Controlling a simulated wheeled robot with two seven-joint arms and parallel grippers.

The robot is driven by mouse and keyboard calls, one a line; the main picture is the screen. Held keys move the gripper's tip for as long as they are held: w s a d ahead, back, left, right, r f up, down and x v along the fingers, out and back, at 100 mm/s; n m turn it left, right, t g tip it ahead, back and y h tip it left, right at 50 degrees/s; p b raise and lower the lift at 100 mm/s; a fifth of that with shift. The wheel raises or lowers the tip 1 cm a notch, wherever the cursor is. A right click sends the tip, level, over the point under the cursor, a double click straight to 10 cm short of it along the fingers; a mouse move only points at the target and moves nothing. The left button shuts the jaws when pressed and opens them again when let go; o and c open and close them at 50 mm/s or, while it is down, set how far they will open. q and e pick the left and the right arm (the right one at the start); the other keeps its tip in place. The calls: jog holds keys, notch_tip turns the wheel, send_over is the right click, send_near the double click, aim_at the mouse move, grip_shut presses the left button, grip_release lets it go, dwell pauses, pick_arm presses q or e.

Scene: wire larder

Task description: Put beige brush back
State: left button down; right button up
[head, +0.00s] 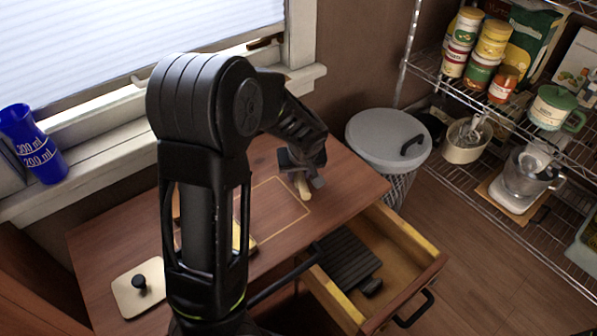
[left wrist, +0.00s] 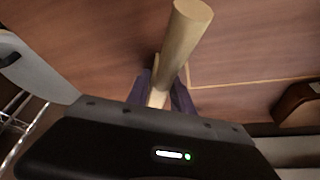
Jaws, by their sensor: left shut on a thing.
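My left gripper (head: 304,180) is shut on the beige brush (head: 303,188) above the wooden cabinet top. In the left wrist view the brush's round beige handle (left wrist: 185,38) sticks out from between the fingers of the left gripper (left wrist: 165,95). The brush's other end is hidden by the gripper. A thin tan outline (head: 308,209) is marked on the cabinet top beside and below the gripper; part of it also shows in the left wrist view (left wrist: 250,83). My right gripper is not in view.
An open drawer (head: 405,250) holds a black ribbed item (head: 347,262). A beige board with a black knob (head: 139,282) lies at the left of the cabinet top. A grey lidded bin (head: 385,135) stands behind. A blue measuring cup (head: 35,145) is on the sill. Wire shelves (head: 480,190) stand right.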

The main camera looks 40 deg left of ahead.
aim_at(301, 175)
pick_arm(q)
jog(key=c, duration=1)
grip_release()
jog(key=shift+c, duration=0.2)
jog(key=p+v, duration=0.2)
jog(key=v, duration=0.4)
jog(key=shift+d+r, duration=0.1)
jog(key=shift+r, duration=0.25)
jog(key=shift+s+d+r+p, duration=0.15)
jog(key=shift+s+r+p, duration=0.15)
jog(key=shift+r, duration=0.2)
